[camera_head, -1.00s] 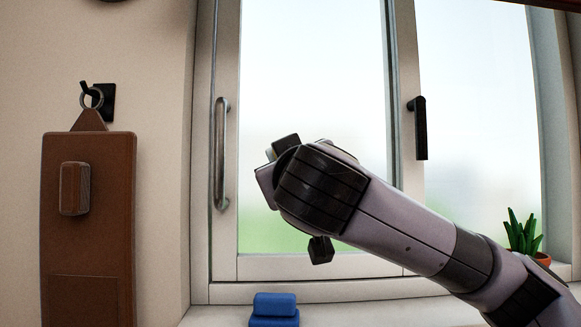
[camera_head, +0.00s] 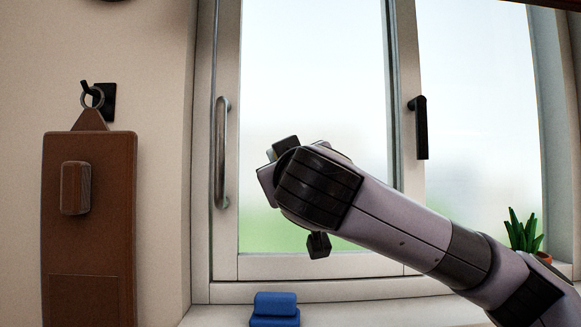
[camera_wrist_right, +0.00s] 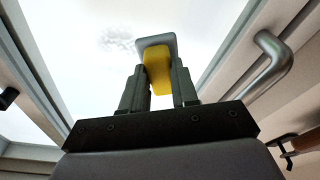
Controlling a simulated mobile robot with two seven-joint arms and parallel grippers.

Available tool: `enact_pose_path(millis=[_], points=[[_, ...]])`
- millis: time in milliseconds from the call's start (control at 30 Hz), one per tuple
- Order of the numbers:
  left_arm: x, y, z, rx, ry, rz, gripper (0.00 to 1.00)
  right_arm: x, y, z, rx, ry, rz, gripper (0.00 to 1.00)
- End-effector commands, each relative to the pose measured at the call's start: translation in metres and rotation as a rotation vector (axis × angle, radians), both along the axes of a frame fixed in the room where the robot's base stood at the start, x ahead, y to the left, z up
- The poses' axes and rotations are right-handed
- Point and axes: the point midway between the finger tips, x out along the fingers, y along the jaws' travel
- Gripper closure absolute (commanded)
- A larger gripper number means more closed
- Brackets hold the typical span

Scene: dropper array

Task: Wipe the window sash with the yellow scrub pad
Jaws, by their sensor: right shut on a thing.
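The window sash (camera_head: 227,165) has a white frame around a bright pane and a metal bar handle (camera_head: 220,150) on its left side. My right arm comes in from the right, across the lower pane. Its gripper is mostly hidden behind the wrist in the head view. In the right wrist view my right gripper (camera_wrist_right: 159,85) is shut on the yellow scrub pad (camera_wrist_right: 157,70), which has a pale grey face (camera_wrist_right: 156,41) at its far end. The pad is in front of the pane; I cannot tell whether it touches. A faint whitish speckled patch (camera_wrist_right: 118,38) shows left of it. My left gripper is out of view.
A brown board (camera_head: 100,220) hangs from a black wall hook (camera_head: 104,98) at the left. A blue block-like object (camera_head: 274,308) sits on the sill (camera_head: 215,316). A potted plant (camera_head: 523,232) stands at the right, behind my arm. A black handle (camera_head: 420,130) is on the middle frame.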

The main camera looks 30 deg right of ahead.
Motion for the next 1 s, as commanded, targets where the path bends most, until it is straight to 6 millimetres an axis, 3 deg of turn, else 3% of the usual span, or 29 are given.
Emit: enact_pose_path(millis=[767, 1000], points=[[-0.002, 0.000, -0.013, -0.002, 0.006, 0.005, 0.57, -0.020, -0.038, 0.000, 0.001, -0.001, -0.001, 0.96], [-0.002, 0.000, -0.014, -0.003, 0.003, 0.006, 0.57, -0.027, -0.057, 0.000, 0.001, 0.000, -0.002, 0.96]])
